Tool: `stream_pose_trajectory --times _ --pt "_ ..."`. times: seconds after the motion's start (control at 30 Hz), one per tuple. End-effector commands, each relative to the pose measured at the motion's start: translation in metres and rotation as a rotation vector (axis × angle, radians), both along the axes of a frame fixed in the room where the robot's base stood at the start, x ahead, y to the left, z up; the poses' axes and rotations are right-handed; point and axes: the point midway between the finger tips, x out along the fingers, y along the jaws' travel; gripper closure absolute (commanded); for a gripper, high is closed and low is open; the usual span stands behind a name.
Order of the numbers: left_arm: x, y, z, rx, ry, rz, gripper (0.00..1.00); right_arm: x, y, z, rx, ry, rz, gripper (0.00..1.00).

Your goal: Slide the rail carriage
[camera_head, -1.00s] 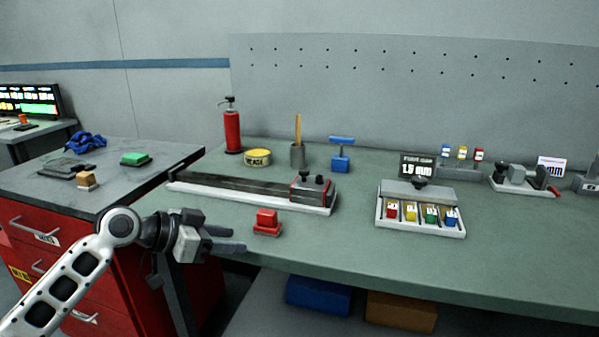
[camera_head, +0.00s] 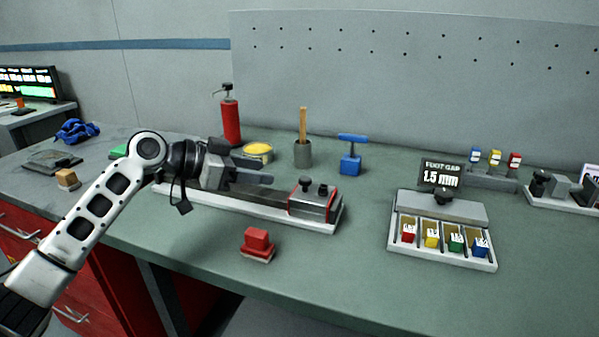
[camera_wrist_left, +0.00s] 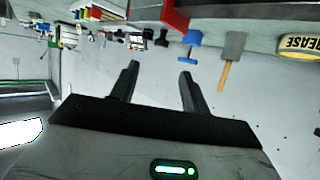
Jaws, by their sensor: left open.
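The rail (camera_head: 263,211) lies on the green bench with a pale base, running from behind my left gripper toward the right. The rail carriage (camera_head: 312,203), a grey block with red edging and dark knobs on top, sits at the rail's right end. My left gripper (camera_head: 268,179) is open and empty. In the head view it appears over the left and middle part of the rail, to the left of the carriage, and hides part of the rail. Its two spread fingers (camera_wrist_left: 160,82) show in the left wrist view with nothing between them. My right gripper is not in view.
A red block (camera_head: 257,240) stands in front of the rail. A tray of coloured blocks (camera_head: 442,259) stands to the right.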

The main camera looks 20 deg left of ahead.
Motion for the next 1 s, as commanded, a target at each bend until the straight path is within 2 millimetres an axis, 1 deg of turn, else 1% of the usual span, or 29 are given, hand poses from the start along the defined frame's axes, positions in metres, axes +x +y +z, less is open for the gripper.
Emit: stream_pose_trajectory --times 0.03,0.2,0.4,0.6,0.9,0.93,0.97,1.0 --pt "0.008 -0.009 -0.002 -0.005 0.001 -0.001 0.54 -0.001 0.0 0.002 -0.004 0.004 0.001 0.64" --pt "0.031 -0.034 -0.016 -0.005 0.001 -0.002 0.54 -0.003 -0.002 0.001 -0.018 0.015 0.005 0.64" --pt "0.053 -0.057 -0.031 -0.004 0.002 0.001 0.54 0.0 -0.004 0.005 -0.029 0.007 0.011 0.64" --pt "0.063 -0.067 -0.038 -0.001 0.001 0.002 0.54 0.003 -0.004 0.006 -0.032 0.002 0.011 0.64" --pt "0.065 -0.069 -0.04 0.0 0.0 0.001 0.54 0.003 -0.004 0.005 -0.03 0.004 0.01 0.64" --pt "0.065 -0.069 -0.04 0.0 0.0 0.001 0.56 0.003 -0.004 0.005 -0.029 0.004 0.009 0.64" --pt "0.065 -0.069 -0.04 0.0 0.0 0.001 0.65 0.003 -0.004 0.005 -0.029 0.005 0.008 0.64" --pt "0.065 -0.069 -0.04 0.0 0.0 0.001 0.76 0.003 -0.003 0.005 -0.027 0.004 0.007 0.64"
